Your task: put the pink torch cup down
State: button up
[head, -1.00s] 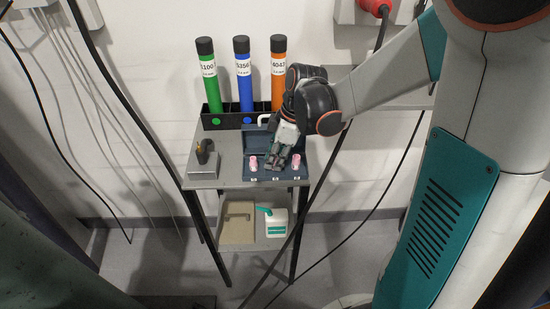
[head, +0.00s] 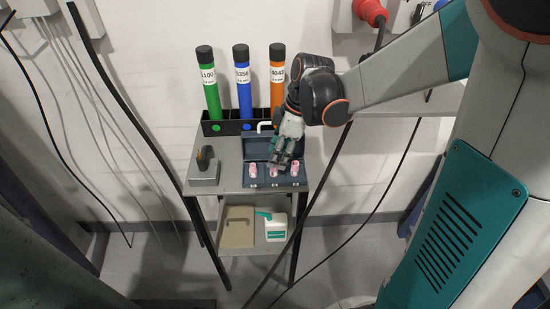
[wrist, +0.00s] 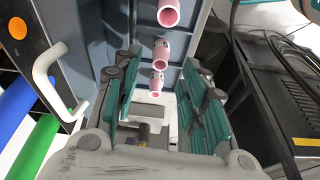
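Three pink cups stand in a row in an open dark blue case (head: 262,184) on the grey stand: a left one (head: 252,169), a middle one (head: 274,172) and a right one (head: 295,168). My gripper (head: 281,164) is low over the case, at the middle cup. In the wrist view my gripper (wrist: 160,65) has its two green-padded fingers wide apart. A pink cup (wrist: 160,52) shows between the fingertips, with clear gaps to both. The other cups show above it (wrist: 168,12) and below it (wrist: 156,84).
A black rack (head: 230,127) with green, blue and orange tubes stands behind the case. A white handle (head: 265,126) rises by the case's lid. A grey block with a dark fitting (head: 205,160) stands to the left. A beige case and a white jug are on the lower shelf.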

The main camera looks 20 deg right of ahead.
jog(key=p+v, duration=0.2)
jog(key=v, duration=0.5)
jog(key=shift+r, duration=0.2)
